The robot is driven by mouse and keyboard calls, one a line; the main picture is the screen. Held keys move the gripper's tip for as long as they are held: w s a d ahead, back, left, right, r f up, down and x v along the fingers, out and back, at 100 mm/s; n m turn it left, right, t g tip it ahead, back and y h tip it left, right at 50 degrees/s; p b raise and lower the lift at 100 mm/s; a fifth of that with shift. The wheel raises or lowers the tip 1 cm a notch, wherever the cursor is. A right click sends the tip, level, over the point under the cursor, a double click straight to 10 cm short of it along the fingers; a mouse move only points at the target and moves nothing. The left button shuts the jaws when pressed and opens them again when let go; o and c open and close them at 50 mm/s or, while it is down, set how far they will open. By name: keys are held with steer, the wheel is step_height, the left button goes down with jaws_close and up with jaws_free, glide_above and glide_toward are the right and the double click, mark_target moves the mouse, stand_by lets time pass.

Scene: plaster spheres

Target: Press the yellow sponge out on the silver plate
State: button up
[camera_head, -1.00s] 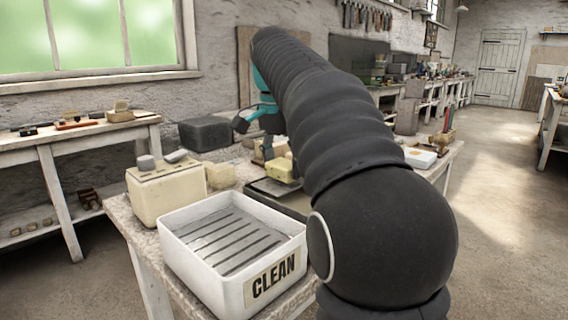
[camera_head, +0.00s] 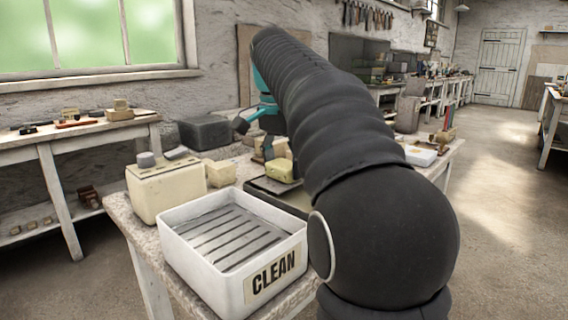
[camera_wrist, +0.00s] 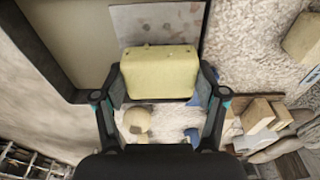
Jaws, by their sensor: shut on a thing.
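The yellow sponge (camera_wrist: 160,73) is between the two fingers of my gripper (camera_wrist: 162,92) in the wrist view, with both fingers against its sides. In the head view the sponge (camera_head: 280,170) shows just left of my arm, at the dark-rimmed tray (camera_head: 258,190). A grey, marked flat surface (camera_wrist: 155,22) lies behind the sponge in the wrist view; it may be the silver plate, but I cannot tell for sure. Whether the sponge touches it is unclear. My arm hides much of the tray in the head view.
A white bin labelled CLEAN (camera_head: 273,275) with a slatted inside stands at the bench front. A cream box (camera_head: 165,192) and a pale block (camera_head: 219,173) are left of the tray. A pale round thing (camera_wrist: 137,120) and wooden blocks (camera_wrist: 262,113) show in the wrist view.

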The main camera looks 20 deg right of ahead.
mark_target(286, 162)
steer(key=shift+f+b, duration=0.3)
steer(key=shift+f, duration=0.2)
stand_by(0.9)
step_height(286, 162, up, 3)
steer(key=p, duration=0.2)
steer(key=shift+f+p, duration=0.15)
steer(key=shift+p, duration=0.2)
steer(key=shift+r, duration=2.15)
